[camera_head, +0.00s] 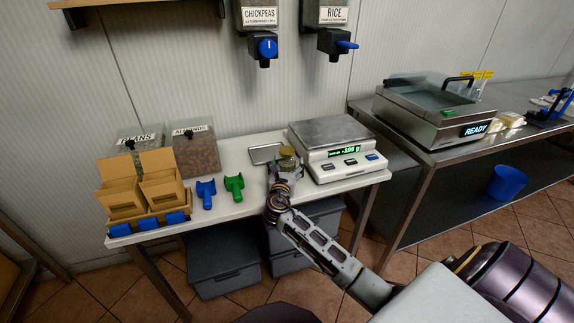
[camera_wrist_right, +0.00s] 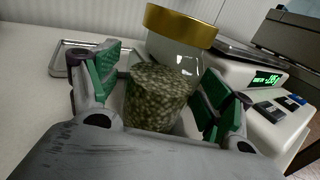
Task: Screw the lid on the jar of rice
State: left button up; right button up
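The jar (camera_head: 289,163) stands on the white table left of the scale, with a gold lid (camera_wrist_right: 181,25) on its top. I cannot tell whether the lid is screwed tight. In the right wrist view, the glass is clear in its upper part and speckled grey-green grains (camera_wrist_right: 158,98) fill the lower part. My right gripper (camera_head: 284,172) is low at the jar, with its green-padded fingers (camera_wrist_right: 160,85) on either side of it. They look open, with a small gap at the left finger. My left gripper is out of view.
The scale (camera_head: 333,150) stands close to the jar's right; a small metal tray (camera_head: 265,153) lies behind left. Green (camera_head: 234,187) and blue (camera_head: 206,192) scoops and cardboard boxes (camera_head: 122,197) are further left. Rice (camera_head: 333,40) and chickpea (camera_head: 262,45) dispensers hang above.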

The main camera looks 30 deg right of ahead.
jog(key=shift+r, duration=0.1)
jog(key=shift+s+a, duration=0.4)
jog(key=shift+s, duration=0.05)
jog(key=p+v, duration=0.1)
jog(key=v, duration=0.8)
jog(key=shift+s+a+p, duration=0.2)
jog(key=shift+a+p, duration=0.05)
jog(key=shift+p, duration=0.1)
jog(key=shift+s+a, duration=0.3)
jog(key=shift+s, duration=0.1)
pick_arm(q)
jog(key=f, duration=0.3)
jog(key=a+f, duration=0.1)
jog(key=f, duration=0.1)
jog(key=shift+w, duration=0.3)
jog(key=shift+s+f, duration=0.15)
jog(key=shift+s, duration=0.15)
